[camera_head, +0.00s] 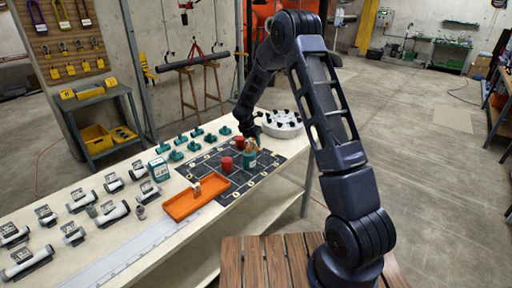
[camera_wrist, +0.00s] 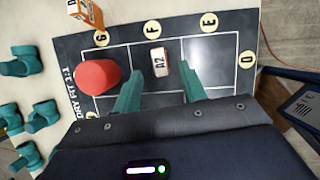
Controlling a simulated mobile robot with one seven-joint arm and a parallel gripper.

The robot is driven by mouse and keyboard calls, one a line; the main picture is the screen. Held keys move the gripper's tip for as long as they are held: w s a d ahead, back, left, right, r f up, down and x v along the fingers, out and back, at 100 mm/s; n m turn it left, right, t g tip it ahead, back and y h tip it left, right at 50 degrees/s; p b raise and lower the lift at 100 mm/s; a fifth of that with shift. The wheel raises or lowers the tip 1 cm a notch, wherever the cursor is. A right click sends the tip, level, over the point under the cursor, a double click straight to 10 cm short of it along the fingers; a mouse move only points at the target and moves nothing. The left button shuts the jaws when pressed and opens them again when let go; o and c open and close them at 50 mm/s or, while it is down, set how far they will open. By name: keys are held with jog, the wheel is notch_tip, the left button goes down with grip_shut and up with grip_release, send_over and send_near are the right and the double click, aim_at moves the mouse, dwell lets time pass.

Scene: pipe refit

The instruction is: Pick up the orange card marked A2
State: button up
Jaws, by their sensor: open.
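The card marked A2 (camera_wrist: 158,63) shows in the wrist view as a small pale tag with black lettering and an orange-brown edge. It is on the dark gridded mat (camera_wrist: 142,102), near the circle marked F. My gripper (camera_wrist: 160,77) has two teal fingers, spread apart and empty. The card lies just beyond the fingertips, between their lines; the height gap is hard to judge. In the head view my gripper (camera_head: 249,158) is low over the mat (camera_head: 243,185), and I cannot make out the A2 card there.
A red cylinder (camera_wrist: 97,78) stands left of the fingers. In the head view, an orange tray (camera_head: 180,207) holding a small tagged piece lies in front of the mat. Teal fittings (camera_head: 176,155) stand to the left, and a round white holder (camera_head: 281,124) stands behind.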

aim_at(256, 147)
jog(key=shift+w+d+x, duration=0.15)
jog(key=shift+x, duration=1.25)
jog(key=shift+w+d+x, duration=0.1)
jog(key=shift+d+x, duration=0.05)
jog(key=shift+x, duration=1.2)
jog(key=shift+r, duration=0.2)
grip_shut()
